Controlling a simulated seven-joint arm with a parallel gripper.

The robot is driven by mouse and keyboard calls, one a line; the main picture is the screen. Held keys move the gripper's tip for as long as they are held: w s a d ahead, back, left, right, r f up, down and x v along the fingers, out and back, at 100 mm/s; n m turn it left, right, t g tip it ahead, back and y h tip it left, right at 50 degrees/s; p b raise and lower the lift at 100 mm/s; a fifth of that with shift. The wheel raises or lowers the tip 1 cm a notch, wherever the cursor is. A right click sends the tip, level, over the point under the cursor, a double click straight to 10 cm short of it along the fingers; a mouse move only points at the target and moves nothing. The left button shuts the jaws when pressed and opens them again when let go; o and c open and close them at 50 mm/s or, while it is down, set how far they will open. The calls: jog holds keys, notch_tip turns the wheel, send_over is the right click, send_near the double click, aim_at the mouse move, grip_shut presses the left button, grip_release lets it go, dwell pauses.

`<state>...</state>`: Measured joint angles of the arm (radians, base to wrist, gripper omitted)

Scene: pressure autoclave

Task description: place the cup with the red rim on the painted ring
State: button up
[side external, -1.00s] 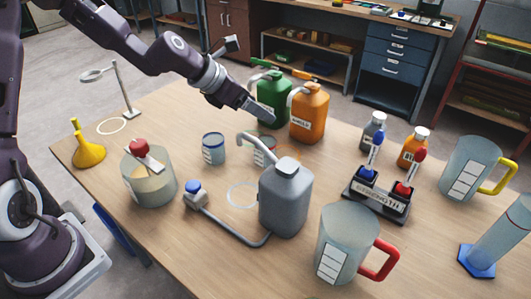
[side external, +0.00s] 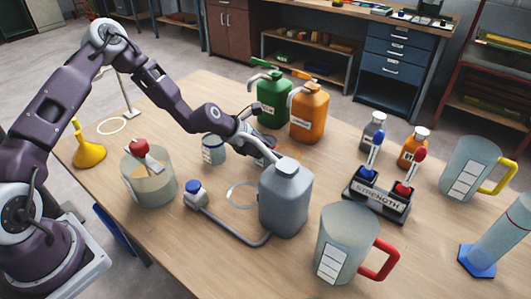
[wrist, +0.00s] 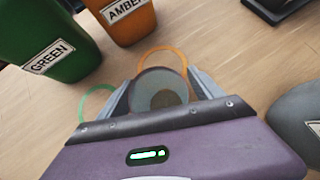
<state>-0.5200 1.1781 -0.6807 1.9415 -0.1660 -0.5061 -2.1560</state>
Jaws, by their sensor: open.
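A small cup (wrist: 158,84) stands between the fingers of my gripper (wrist: 163,92) in the wrist view, seen from above; its rim colour is not clear there. In the side view my gripper (side external: 262,148) is low over the table and mostly hides this cup. My gripper is open, with a finger on each side of the cup. Painted rings show on the table: an orange ring (wrist: 163,53) just beyond the cup, a green ring (wrist: 82,103) to its left, a pale ring (side external: 230,194) beside the grey jug, and another pale ring (side external: 112,119) at the far left.
A blue-rimmed cup (side external: 213,150) stands left of my gripper. Green (side external: 273,100) and orange (side external: 309,113) jugs stand behind. A beaker (side external: 148,180) and yellow funnel (side external: 88,148) are at left.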

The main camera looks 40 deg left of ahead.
jog(key=c, duration=1.5)
notch_tip(320, 180, up, 10)
jog(key=s+f, duration=0.1)
jog(key=m+g+h, duration=0.2)
jog(key=m+h, duration=0.1)
jog(key=m, duration=0.1)
send_over(252, 194)
jog(key=f, duration=0.1)
notch_tip(252, 194, down, 8)
jog(key=shift+w+r, duration=0.1)
jog(key=shift+r, duration=0.05)
